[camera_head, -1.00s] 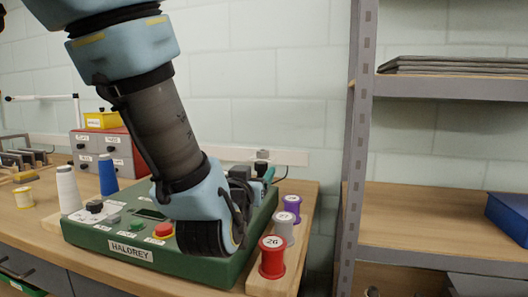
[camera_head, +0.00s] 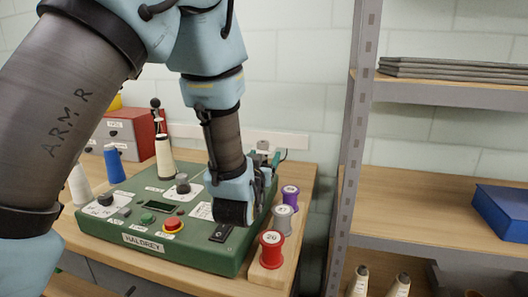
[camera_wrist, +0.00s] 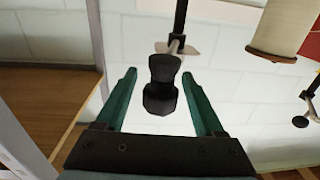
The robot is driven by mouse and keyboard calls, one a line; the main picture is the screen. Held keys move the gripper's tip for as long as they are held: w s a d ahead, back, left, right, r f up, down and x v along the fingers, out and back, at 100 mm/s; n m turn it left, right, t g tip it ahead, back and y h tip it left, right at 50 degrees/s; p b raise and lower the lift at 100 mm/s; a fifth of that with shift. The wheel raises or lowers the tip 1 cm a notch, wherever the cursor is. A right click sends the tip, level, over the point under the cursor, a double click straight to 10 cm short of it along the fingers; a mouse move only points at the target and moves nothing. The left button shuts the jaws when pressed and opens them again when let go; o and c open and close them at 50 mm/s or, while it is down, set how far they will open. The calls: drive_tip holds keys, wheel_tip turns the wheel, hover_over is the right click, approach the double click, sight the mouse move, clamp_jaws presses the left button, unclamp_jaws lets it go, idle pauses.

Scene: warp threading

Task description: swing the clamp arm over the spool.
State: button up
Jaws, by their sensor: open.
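My gripper (camera_head: 268,158) is at the back right of the green machine (camera_head: 190,250) in the head view. Its fingers are open in the wrist view (camera_wrist: 160,76), with a black knob (camera_wrist: 161,85) in the gap between them; whether they touch it I cannot tell. A dark rod with a pale plate (camera_wrist: 178,46) shows beyond the knob. The knob and rod look like parts of the clamp arm, but its full shape is hidden by my wrist in the head view. A cream cone spool (camera_head: 164,157) stands upright on the machine's back left; it also shows in the wrist view (camera_wrist: 284,28).
Red (camera_head: 271,250), grey (camera_head: 283,221) and purple (camera_head: 290,199) spools stand on a wooden strip right of the machine. A blue cone (camera_head: 115,166) stands at the left. A shelf upright (camera_head: 352,140) rises at the right. A red button (camera_head: 173,225) faces the front.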

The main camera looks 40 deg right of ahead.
drive_tip(key=shift+w+d, duration=0.15)
clamp_jaws()
idle(0.6)
idle(0.9)
